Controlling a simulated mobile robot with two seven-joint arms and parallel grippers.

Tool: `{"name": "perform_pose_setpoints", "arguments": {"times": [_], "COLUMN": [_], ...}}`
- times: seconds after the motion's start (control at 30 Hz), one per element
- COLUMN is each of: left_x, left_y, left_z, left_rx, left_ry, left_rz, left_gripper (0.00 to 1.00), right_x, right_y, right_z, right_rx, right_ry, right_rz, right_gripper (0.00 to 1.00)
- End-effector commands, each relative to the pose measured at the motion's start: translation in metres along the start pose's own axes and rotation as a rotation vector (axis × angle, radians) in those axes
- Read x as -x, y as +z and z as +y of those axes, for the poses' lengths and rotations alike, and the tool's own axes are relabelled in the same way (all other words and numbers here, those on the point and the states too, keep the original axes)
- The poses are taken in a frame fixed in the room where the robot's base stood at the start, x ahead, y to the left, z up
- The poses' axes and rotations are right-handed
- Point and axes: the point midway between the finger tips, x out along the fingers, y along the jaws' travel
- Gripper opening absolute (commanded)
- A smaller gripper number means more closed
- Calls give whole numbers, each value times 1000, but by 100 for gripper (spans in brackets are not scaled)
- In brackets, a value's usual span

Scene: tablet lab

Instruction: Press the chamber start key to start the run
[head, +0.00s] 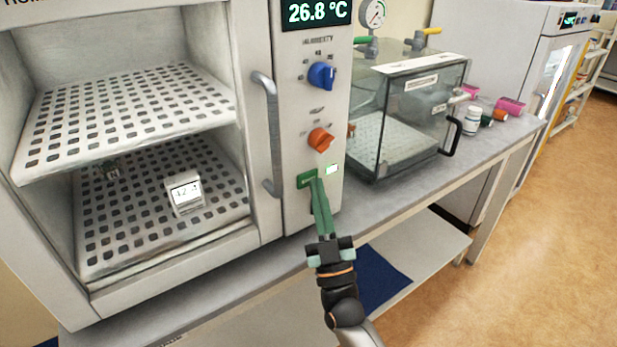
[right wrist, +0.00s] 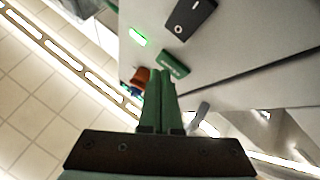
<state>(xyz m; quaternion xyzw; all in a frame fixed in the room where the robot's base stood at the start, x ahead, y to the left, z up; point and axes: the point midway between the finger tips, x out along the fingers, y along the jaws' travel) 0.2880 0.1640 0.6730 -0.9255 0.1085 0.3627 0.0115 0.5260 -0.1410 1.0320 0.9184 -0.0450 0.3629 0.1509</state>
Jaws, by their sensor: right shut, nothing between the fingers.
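The chamber start key (head: 305,180) is a small green key low on the chamber's white control panel (head: 301,215). A lit green indicator (head: 332,169) glows just right of it. In the right wrist view the green key (right wrist: 173,64) lies just beyond my fingertips, and the lit indicator (right wrist: 138,37) is to its upper left. My right gripper (head: 316,184) is shut and empty, its green fingers pointing at the key. In the head view the fingertips overlap the key's lower right edge. I cannot tell whether they touch it. My left gripper is not in view.
Above the key are an orange knob (head: 320,139), a blue knob (head: 321,75) and a display (head: 316,12) reading 26.8 °C. The chamber's handle (head: 266,135) is to the left. A clear box (head: 405,115) stands on the bench to the right.

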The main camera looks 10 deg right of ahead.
Motion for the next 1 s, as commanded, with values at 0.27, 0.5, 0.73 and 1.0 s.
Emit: {"name": "perform_pose_setpoints", "arguments": {"times": [0.27,0.5,0.73,1.0], "left_x": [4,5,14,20], "left_y": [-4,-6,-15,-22], "left_z": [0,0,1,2], "left_rx": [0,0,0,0], "left_ry": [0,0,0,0], "left_rz": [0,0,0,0], "left_gripper": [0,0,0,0], "right_x": [6,7,21,38], "right_y": [-4,-6,-18,-29], "right_z": [5,6,17,29], "right_rx": [1,1,0,0], "right_ry": [0,0,0,1], "right_rz": [1,0,-2,0], "right_gripper": [0,0,0,0]}}
